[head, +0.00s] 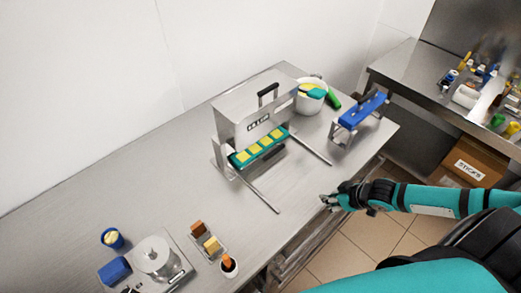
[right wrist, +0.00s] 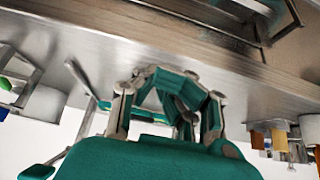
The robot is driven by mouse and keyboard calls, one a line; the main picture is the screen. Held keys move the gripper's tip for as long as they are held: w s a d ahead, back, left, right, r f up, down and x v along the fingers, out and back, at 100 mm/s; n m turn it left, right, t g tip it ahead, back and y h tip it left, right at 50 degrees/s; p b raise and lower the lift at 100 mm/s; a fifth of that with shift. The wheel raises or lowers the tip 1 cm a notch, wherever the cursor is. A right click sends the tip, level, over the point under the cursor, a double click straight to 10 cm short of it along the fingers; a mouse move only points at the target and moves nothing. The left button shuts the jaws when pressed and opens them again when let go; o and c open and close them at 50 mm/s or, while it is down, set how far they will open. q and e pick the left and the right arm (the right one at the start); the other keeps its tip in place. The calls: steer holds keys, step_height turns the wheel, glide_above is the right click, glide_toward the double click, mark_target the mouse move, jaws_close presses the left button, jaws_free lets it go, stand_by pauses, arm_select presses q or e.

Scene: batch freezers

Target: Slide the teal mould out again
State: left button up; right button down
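The teal mould (head: 233,160) is a long tray with several yellow square pieces in it. In the head view it lies at the lower front of the steel batch freezer (head: 240,103), at the inner end of two thin rails. Its far edge is close against the freezer; I cannot tell how far it reaches under it. My right gripper (head: 325,201) is at the table's front edge, to the right of the mould and well apart from it. Its fingers look apart and empty; they also show in the right wrist view (right wrist: 168,85). My left gripper is out of view.
A white tub (head: 311,104) and a blue mould on a stand (head: 361,113) are at the right. The steel table (head: 150,195) is clear between.

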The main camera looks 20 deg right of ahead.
steer(key=s+d, duration=0.2)
steer(key=s, duration=0.7)
steer(key=shift+d, duration=0.4)
stand_by(3.5)
